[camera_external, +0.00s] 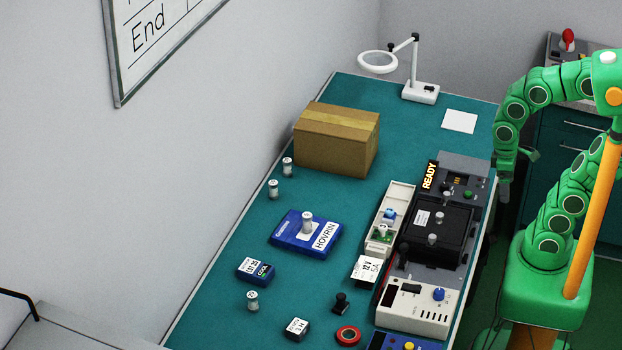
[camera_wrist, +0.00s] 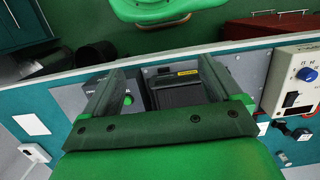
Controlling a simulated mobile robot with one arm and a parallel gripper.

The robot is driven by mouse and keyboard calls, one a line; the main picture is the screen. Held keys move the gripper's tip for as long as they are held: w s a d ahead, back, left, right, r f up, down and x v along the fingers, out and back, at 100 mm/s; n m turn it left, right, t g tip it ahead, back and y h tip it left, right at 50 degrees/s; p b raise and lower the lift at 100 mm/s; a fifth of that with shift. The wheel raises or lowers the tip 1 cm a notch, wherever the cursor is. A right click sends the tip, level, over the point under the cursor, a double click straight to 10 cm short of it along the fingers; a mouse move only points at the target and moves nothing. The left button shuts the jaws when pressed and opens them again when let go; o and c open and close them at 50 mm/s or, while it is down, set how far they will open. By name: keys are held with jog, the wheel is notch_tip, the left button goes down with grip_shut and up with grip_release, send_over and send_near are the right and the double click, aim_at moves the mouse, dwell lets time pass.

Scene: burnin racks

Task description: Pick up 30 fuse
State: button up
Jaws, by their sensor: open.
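Several small pale cylinders that look like fuses stand on the green table; their markings are too small to read, so I cannot tell which is the 30 fuse. Two stand near the wall, a back fuse (camera_external: 287,166) and one just in front of it (camera_external: 273,188). Another fuse (camera_external: 307,222) is on the blue HOVRIN box (camera_external: 285,240). A further fuse (camera_external: 252,301) stands near the front left. My gripper (camera_external: 504,190) hangs beside the table's right edge, far from these fuses. In the wrist view my gripper (camera_wrist: 160,70) is open and empty above the black machine.
A cardboard box (camera_external: 335,145) and a magnifier lamp (camera_external: 418,92) stand at the back. The machine with a READY display (camera_external: 462,180), a narrow tray (camera_external: 401,193) and a white power unit (camera_external: 418,308) fill the right side.

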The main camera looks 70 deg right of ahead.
jog(key=c, duration=0.5)
jog(key=shift+w, duration=0.1)
